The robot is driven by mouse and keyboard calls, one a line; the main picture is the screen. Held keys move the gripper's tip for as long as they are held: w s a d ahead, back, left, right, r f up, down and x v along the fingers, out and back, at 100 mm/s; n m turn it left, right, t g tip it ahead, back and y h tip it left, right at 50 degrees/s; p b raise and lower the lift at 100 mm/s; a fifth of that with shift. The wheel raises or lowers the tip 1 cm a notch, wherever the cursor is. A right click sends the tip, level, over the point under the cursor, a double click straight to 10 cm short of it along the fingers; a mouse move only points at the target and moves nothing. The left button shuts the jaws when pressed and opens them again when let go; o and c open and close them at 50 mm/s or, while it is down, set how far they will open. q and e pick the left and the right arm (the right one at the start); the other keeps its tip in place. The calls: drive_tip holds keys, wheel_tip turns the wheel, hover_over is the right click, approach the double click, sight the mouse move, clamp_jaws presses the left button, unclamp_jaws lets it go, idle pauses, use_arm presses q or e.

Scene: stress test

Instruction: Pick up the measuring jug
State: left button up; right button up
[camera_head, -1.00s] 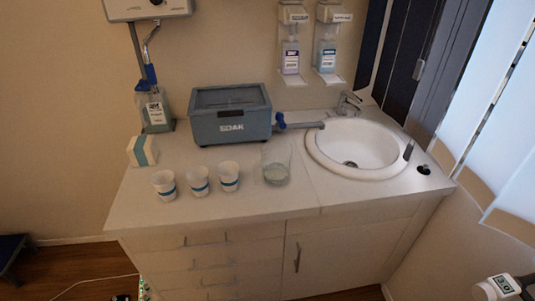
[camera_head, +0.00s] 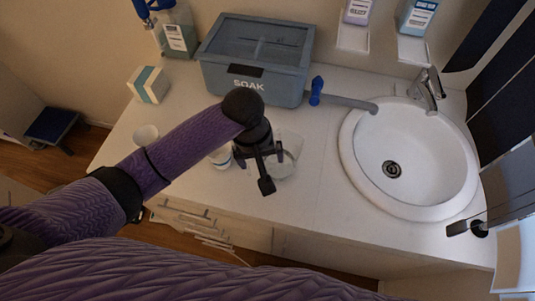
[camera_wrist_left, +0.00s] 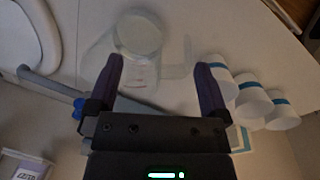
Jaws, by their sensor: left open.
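The clear measuring jug (camera_head: 287,158) stands on the white counter in front of the grey SOAK box, partly hidden behind my left gripper (camera_head: 264,172). In the left wrist view the jug (camera_wrist_left: 137,38) shows between and beyond the two fingers, with its handle to the right, close to the right finger. My left gripper (camera_wrist_left: 158,70) is open, with its fingers apart and nothing visibly gripped. I cannot tell whether the fingers touch the jug.
Paper cups (camera_wrist_left: 250,97) with blue bands stand beside the jug; my arm partly hides them in the head view. The SOAK box (camera_head: 255,62) with its blue tap is behind, the sink (camera_head: 410,160) to the right. Counter between jug and sink is clear.

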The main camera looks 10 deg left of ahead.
use_arm(q)
drive_tip(key=a+r, duration=0.1)
drive_tip(key=w+r+n, duration=0.1)
drive_tip(key=a+r+n+y, duration=0.1)
drive_tip(key=shift+w+a+r, duration=0.15)
drive_tip(key=shift+w+a, duration=0.1)
drive_tip(key=shift+a, duration=0.1)
drive_tip(key=shift+n+g, duration=0.3)
drive_tip(key=f+b, duration=0.1)
drive_tip(key=f, duration=0.2)
drive_tip(key=f+b, duration=0.1)
drive_tip(key=f, duration=0.2)
drive_tip(key=f+b, duration=0.1)
drive_tip(key=f, duration=0.2)
drive_tip(key=shift+w+b, duration=0.3)
drive_tip(key=shift+w, duration=0.05)
drive_tip(key=shift+f, duration=0.3)
drive_tip(key=shift+c, duration=0.5)
clamp_jaws()
use_arm(e)
drive_tip(key=f, duration=0.1)
drive_tip(key=s+f, duration=0.1)
drive_tip(key=f, duration=0.1)
drive_tip(key=shift+a+f, duration=0.1)
drive_tip(key=shift+f, duration=0.1)
use_arm(q)
drive_tip(key=shift+d, duration=0.1)
use_arm(e)
drive_tip(key=shift+s, duration=0.1)
